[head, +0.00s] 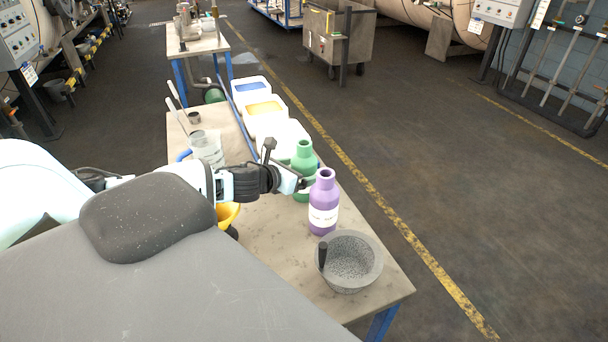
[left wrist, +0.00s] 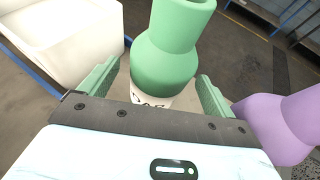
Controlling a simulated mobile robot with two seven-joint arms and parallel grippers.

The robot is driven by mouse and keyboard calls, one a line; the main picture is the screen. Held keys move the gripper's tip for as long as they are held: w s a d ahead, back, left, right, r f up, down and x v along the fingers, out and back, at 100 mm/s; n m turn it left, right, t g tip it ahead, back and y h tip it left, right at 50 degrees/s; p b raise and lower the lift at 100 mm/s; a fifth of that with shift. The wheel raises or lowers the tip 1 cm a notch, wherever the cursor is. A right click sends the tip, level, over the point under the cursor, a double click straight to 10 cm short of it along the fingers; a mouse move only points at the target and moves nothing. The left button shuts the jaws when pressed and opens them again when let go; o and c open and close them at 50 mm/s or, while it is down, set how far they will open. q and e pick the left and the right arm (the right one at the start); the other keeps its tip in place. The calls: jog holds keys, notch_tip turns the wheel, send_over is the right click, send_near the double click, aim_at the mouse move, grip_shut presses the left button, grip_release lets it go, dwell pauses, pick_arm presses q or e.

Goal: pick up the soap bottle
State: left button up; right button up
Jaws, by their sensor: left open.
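A green bottle (head: 304,160) with a narrow neck stands on the table (head: 275,235); its partly hidden label shows a few dark letters in the left wrist view (left wrist: 165,62). A purple bottle (head: 323,205) with a white label stands just in front of it, and shows at the right edge of the left wrist view (left wrist: 285,125). My left gripper (head: 303,186) is open at the green bottle, with one finger on each side of its body in the left wrist view (left wrist: 158,88). I cannot tell whether the fingers touch it. My right gripper is not in view.
A grey speckled mortar (head: 350,262) with a pestle stands near the table's front corner. White tubs (head: 265,113) line the far right side.

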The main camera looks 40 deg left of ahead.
aim_at(304, 142)
pick_arm(q)
jog(key=shift+x, duration=1.35)
jog(key=shift+c, duration=0.4)
jog(key=c, duration=1.2)
jog(key=shift+r, duration=0.15)
jog(key=shift+c, duration=1.1)
jog(key=shift+r, duration=0.1)
notch_tip(304, 142, up, 10)
jog(key=shift+f+b, duration=0.1)
jog(key=shift+b, duration=0.2)
